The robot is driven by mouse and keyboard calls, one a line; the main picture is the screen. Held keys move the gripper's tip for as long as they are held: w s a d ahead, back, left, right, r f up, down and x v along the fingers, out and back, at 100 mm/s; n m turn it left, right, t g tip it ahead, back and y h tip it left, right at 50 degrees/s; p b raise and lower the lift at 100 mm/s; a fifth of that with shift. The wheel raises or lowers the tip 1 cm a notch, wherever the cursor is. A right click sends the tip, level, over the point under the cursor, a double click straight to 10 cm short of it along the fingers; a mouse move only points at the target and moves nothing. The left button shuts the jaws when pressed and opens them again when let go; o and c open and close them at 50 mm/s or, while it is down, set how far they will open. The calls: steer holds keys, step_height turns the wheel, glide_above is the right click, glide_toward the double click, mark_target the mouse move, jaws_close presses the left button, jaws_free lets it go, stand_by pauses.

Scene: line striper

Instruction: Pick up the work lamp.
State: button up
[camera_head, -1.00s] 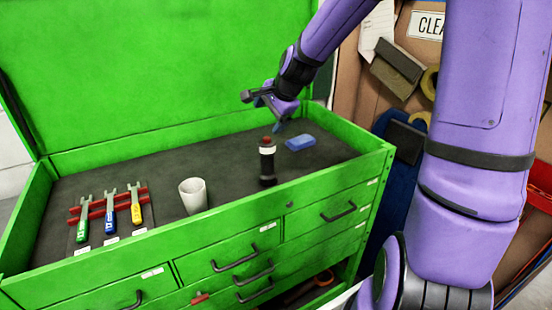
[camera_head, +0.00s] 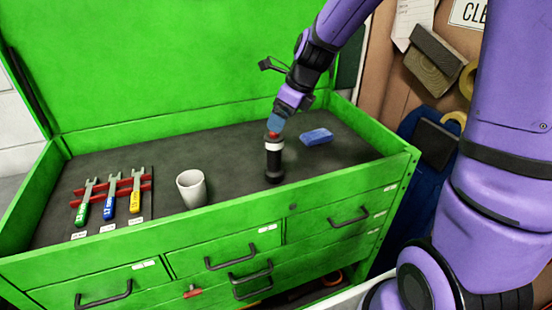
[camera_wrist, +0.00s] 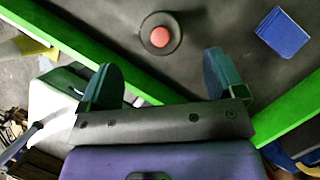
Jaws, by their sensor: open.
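The work lamp (camera_head: 274,162) is a black cylinder with a white band and a red top. It stands upright on the dark mat of the green tool chest, right of the white cup. In the wrist view the lamp (camera_wrist: 160,36) is seen from above, its red top facing the camera. My gripper (camera_head: 277,124) is at the lamp's top in the head view and partly covers it. In the wrist view my gripper (camera_wrist: 158,78) is open, its two teal fingers spread wide, with the lamp ahead between their lines. Nothing is held.
A blue block (camera_head: 316,137) lies right of the lamp. The white cup (camera_head: 192,188) stands to the left. Several wrenches sit in a red rack (camera_head: 112,187) farther left. The chest's green front edge (camera_head: 210,217) and raised lid (camera_head: 150,70) bound the mat.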

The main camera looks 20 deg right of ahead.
mark_target(274, 136)
steer(key=shift+x, duration=4.2)
steer(key=shift+s+d, duration=0.1)
steer(key=shift+s, duration=0.05)
steer(key=c, duration=1.5)
